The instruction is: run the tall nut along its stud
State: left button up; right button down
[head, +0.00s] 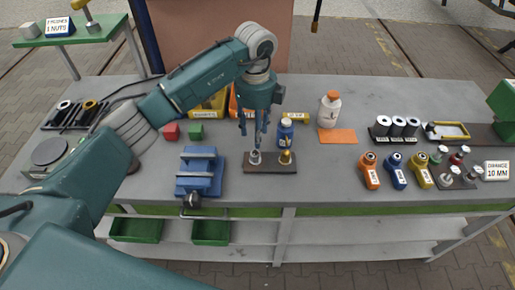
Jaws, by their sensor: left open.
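A dark block (270,169) near the front middle of the bench carries two upright studs side by side. A silver nut (255,158) sits around the left stud and a brass-coloured nut (286,157) around the right one. At this size I cannot tell for certain which nut is the tall one. My left gripper (255,136) points down above the silver nut, open, with its fingers apart and nothing visible between them. Its fingertips look a little above the stud; contact is not clear. My right gripper is not in view.
A blue vise (200,172) stands close on the left. A blue bottle (286,133) is just behind the brass-coloured nut. Coloured tools (396,170) stand at the right.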

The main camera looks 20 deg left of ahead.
pick_arm(q)
jog(key=p, duration=0.2)
send_over(256, 154)
notch_tip(256, 154, down, 5)
jog(key=shift+s+r, duration=0.15)
jog(key=f+p, duration=0.1)
jog(key=f, duration=0.3)
jog(key=shift+w, duration=0.2)
jog(key=shift+f, duration=0.65)
jog(key=c, duration=0.7)
grip_shut()
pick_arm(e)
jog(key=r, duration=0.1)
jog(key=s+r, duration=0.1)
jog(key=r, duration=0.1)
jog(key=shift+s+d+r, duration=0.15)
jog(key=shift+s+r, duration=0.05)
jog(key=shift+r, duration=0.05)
